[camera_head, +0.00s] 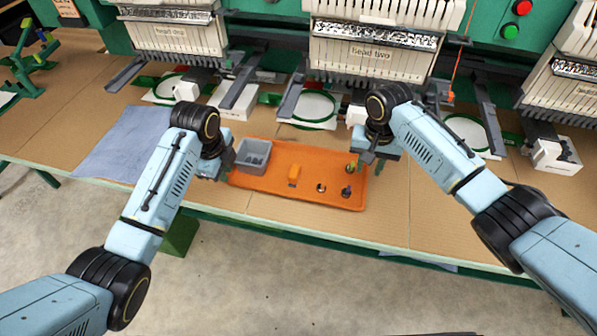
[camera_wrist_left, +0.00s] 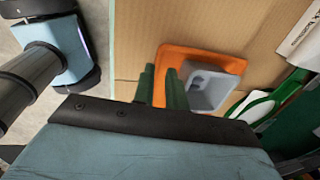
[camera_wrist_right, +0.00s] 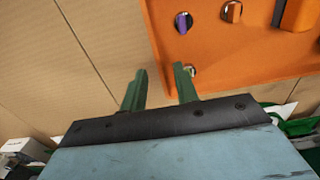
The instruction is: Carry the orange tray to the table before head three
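The orange tray (camera_head: 262,184) lies flat on the table before head two. It holds a grey bin (camera_head: 252,155) at its left end, an orange block (camera_head: 294,174) in the middle and several small spool-like items (camera_head: 346,191) at the right. My left gripper (camera_wrist_left: 161,80) is at the tray's left end. Its green fingers stand close together with the orange rim between them. My right gripper (camera_wrist_right: 160,77) is at the tray's right end. Its fingers are apart, with the tray's edge (camera_wrist_right: 157,45) at the gap between them.
Embroidery heads line the back, with hoops (camera_head: 313,107) and arms over the table's rear. A blue-grey cloth (camera_head: 125,143) lies left of the tray. The tabletop (camera_head: 425,205) right of the tray, toward head three (camera_head: 575,95), looks clear near the front.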

